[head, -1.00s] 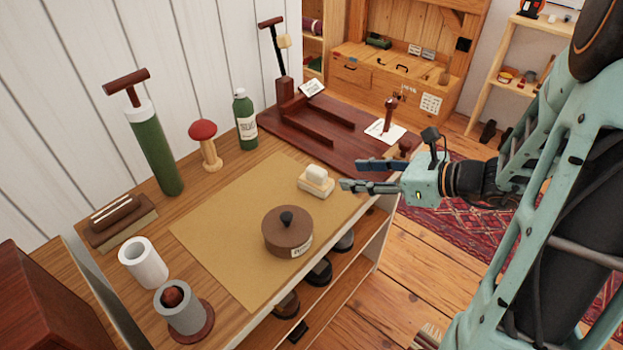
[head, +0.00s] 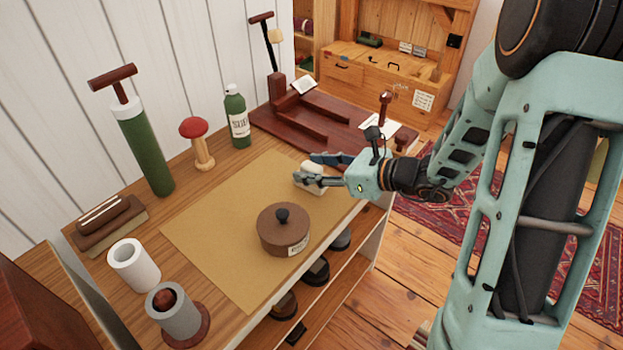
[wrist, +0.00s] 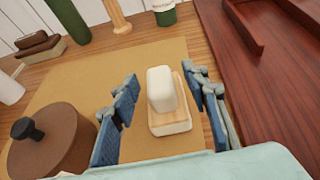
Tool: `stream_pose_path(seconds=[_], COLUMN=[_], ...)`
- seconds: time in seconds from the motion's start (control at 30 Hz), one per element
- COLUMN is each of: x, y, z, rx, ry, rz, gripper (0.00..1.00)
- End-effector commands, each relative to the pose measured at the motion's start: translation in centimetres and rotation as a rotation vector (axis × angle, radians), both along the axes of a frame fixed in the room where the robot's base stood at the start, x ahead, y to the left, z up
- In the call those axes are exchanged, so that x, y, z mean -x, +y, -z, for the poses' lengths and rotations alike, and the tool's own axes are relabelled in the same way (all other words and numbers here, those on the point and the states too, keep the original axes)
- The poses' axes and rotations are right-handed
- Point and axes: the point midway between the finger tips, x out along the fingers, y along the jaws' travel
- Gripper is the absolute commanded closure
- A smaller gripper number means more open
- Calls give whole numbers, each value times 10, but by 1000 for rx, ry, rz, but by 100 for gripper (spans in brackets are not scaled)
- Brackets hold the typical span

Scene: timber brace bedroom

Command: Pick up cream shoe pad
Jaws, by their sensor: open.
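The cream shoe pad (wrist: 164,90) is a small block with a rounded cream top on a paler tan base. In the head view the cream shoe pad (head: 313,168) is partly hidden by my gripper. It sits on the tan mat (head: 215,240) on the bench top. My gripper (wrist: 163,105) is open, with one blue-padded finger on each side of the pad and visible gaps between. In the head view my gripper (head: 312,170) reaches over the pad from the right.
A round brown lidded tin (head: 284,232) stands on the mat near the pad, left of my gripper in the wrist view. A dark red wooden board (head: 340,130) lies behind. A green bottle (head: 237,118) and red-topped mushroom (head: 198,140) stand toward the wall.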

Motion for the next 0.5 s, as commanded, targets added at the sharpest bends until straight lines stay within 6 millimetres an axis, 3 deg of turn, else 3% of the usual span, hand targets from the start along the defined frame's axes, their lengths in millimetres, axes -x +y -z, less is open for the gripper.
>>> stream_pose_path(seconds=[0.27, 0.5], x=[-3, -3], y=[4, 4], z=[2, 1], rx=[-1, 0], ry=[-1, 0], rz=[0, 0], gripper=[58, 82])
